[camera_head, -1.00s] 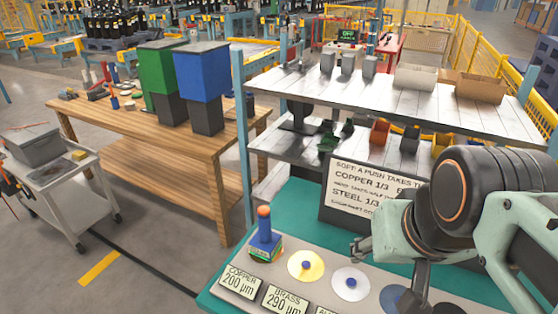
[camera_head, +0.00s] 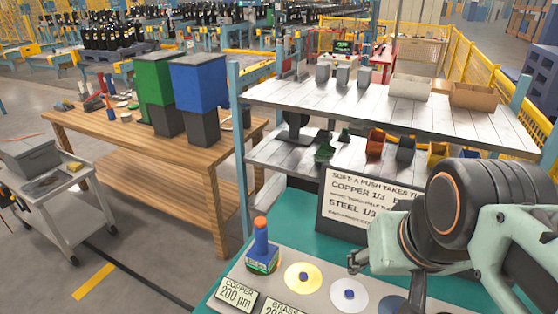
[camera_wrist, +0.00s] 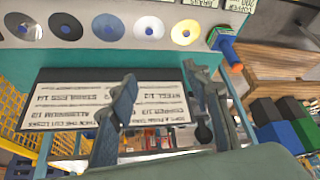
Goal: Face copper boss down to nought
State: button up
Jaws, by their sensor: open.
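A COPPER 200 µm label (camera_head: 236,293) stands at the front left of a grey panel on the teal bench. Behind it is a blue upright tool with an orange top (camera_head: 262,247), on a small coloured base; it also shows in the wrist view (camera_wrist: 225,43). I cannot tell whether it covers a boss. To its right are a yellow disc (camera_head: 303,277) and a silver disc (camera_head: 349,293), each with a blue centre. My gripper (camera_wrist: 160,76) is open and empty. In the wrist view its fingers overlap the sign, apart from the tool and discs.
A sign with COPPER and STEEL lines (camera_head: 365,205) stands behind the panel. A shelf rack (camera_head: 300,95) with bins rises behind it. A wooden table (camera_head: 130,145) and a grey cart (camera_head: 60,200) stand left. More discs, including a black-rimmed one (camera_wrist: 66,26), continue along the panel.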

jog(key=shift+c, duration=0.4)
grip_shut()
dwell(1.1)
